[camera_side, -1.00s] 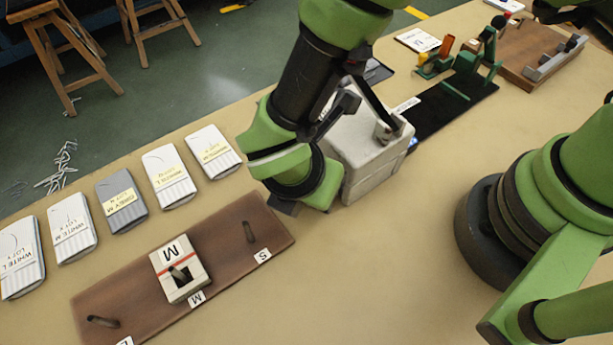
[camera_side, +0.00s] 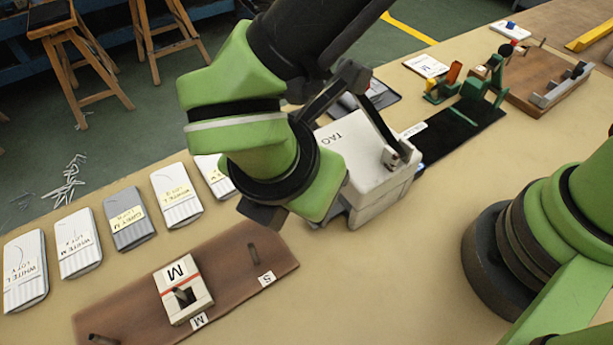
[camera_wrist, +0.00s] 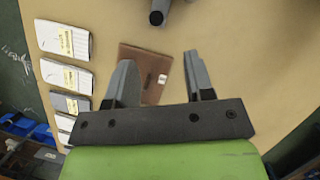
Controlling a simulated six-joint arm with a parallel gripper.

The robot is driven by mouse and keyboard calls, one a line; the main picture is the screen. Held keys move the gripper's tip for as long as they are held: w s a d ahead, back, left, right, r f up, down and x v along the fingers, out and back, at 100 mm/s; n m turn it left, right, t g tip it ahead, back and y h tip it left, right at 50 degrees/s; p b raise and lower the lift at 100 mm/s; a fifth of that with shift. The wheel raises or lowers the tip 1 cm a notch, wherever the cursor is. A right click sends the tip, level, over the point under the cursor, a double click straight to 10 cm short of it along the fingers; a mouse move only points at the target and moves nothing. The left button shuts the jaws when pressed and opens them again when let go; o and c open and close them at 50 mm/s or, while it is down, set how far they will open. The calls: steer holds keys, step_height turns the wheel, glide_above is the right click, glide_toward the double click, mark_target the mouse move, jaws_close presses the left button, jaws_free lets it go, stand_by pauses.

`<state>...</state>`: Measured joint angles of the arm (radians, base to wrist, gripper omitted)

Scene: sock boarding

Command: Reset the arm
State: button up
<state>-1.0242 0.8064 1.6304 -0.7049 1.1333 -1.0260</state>
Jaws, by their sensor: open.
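My gripper (camera_side: 262,213) hangs above the bench in the side view, between the brown board and the white tag box; its fingers are largely hidden there by the wrist. In the wrist view my gripper (camera_wrist: 160,75) shows two grey fingers spread apart with nothing held between them. The brown board (camera_side: 225,255) has upright pegs and size labels. A white block marked M with a red band (camera_side: 183,288) sits around the middle peg, above the M label. In the wrist view, part of the brown board (camera_wrist: 150,62) lies below and between the fingers.
A row of sock packs (camera_side: 128,218) lies left of the board; my wrist partly covers the far one. The white tag box (camera_side: 375,185) stands close right of my wrist. Green fixtures (camera_side: 472,95) stand farther back. The bench front centre (camera_side: 390,285) is clear.

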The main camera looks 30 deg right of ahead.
steer(key=w+d+r+m+y, duration=0.2)
steer(key=d+r+m+y, duration=0.2)
steer(key=d+r+m, duration=0.9)
steer(key=s+d+r+m+t+y, duration=0.2)
steer(key=s+d+r+m+t, duration=0.3)
steer(key=m, duration=0.9)
steer(key=shift+s+d+r, duration=0.6)
steer(key=shift+s+d, duration=1.2)
steer(key=shift+s, duration=0.05)
